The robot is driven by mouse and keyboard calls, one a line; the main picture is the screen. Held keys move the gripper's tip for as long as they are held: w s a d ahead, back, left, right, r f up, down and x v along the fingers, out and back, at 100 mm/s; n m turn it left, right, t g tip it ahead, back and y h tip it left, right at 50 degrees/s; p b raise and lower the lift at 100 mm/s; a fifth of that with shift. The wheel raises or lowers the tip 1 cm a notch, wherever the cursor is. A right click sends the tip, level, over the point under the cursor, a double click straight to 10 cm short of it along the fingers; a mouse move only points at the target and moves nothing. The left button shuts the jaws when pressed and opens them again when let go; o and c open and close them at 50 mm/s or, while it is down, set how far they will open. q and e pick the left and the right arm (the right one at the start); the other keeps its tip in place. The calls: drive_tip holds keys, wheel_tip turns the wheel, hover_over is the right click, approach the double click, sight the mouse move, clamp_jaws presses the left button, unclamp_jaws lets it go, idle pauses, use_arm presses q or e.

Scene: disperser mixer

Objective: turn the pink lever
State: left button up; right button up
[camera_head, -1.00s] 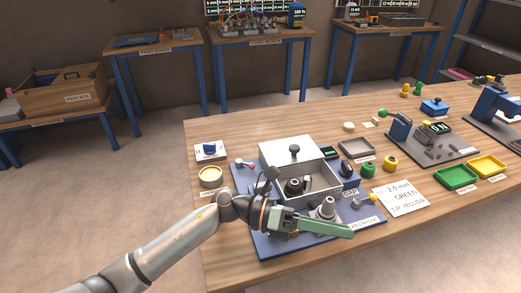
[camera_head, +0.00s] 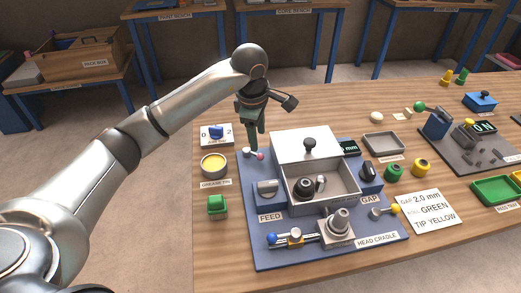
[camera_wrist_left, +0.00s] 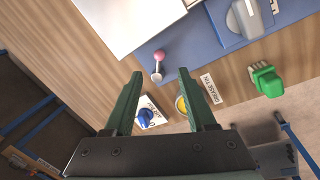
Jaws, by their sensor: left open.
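The pink lever (camera_head: 260,156) is a short metal arm with a pink ball, at the back left corner of the mixer's blue base plate (camera_head: 240,200). It also shows in the left wrist view (camera_wrist_left: 158,63), with the pink ball towards the top. My left gripper (camera_head: 254,145) points down just above and behind the lever. In the left wrist view its two green fingers (camera_wrist_left: 160,75) are apart, and the lever appears in the gap between their tips. Nothing is held; I cannot tell the exact height over the lever. My right gripper is not in view.
The mixer's white lid box (camera_head: 305,145) stands right of the lever. A blue switch (camera_head: 216,132), the grease tin (camera_head: 214,165) and a green block (camera_head: 216,205) are to its left. A blue-knobbed lever (camera_head: 272,239) and a yellow-knobbed lever (camera_head: 396,209) are nearer the front.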

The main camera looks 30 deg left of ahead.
sight(260, 155)
use_arm(q)
drive_tip(key=f, duration=0.2)
drive_tip(key=w+f, duration=0.1)
drive_tip(key=f, duration=0.5)
drive_tip(key=shift+w, duration=0.3)
clamp_jaws()
